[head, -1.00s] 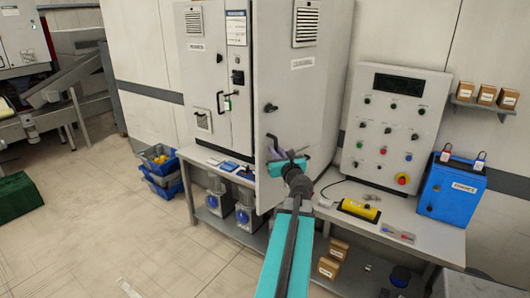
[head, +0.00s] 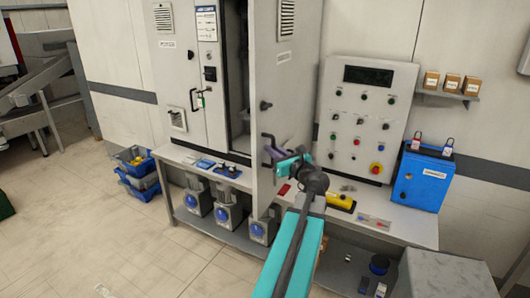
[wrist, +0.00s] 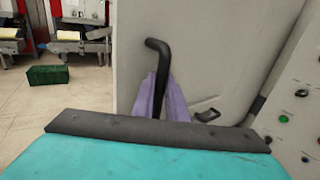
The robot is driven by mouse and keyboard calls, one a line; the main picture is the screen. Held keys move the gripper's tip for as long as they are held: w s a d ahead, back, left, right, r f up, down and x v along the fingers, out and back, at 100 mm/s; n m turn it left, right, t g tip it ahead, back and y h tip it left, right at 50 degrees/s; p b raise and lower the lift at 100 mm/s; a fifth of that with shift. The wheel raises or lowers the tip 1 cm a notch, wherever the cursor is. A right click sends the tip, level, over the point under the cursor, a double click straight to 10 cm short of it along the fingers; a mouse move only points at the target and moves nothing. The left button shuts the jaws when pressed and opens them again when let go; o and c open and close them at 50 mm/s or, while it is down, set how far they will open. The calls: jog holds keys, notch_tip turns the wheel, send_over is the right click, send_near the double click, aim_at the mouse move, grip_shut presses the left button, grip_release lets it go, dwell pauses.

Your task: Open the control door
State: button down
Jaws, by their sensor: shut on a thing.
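The control door (head: 290,80) is the tall grey right-hand door of the grey cabinet, and it stands partly swung out. A dark gap (head: 237,75) into the cabinet shows left of it. My gripper (head: 272,150), with purple fingers, is shut on a black handle low on the door. In the wrist view the black handle (wrist: 158,52) rises between the purple fingers (wrist: 160,98), in front of the grey door panel (wrist: 225,50). A black knob (head: 266,105) sits higher on the door. The fingers' exact contact is partly hidden.
A bench (head: 400,228) right of the door carries a button panel (head: 362,120), a yellow cylinder (head: 341,202) and a blue box (head: 421,180). Several motors stand below the cabinet. Blue crates (head: 138,172) stand on the floor at left, where the floor is open.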

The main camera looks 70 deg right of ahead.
jog(key=shift+s+d+r, duration=0.2)
jog(key=shift+s, duration=0.55)
jog(key=c, duration=1.8)
grip_release()
jog(key=shift+f, duration=0.15)
jog(key=shift+o, duration=0.2)
jog(key=shift+w, duration=0.1)
jog(key=shift+a+f, duration=0.1)
jog(key=shift+a, duration=0.05)
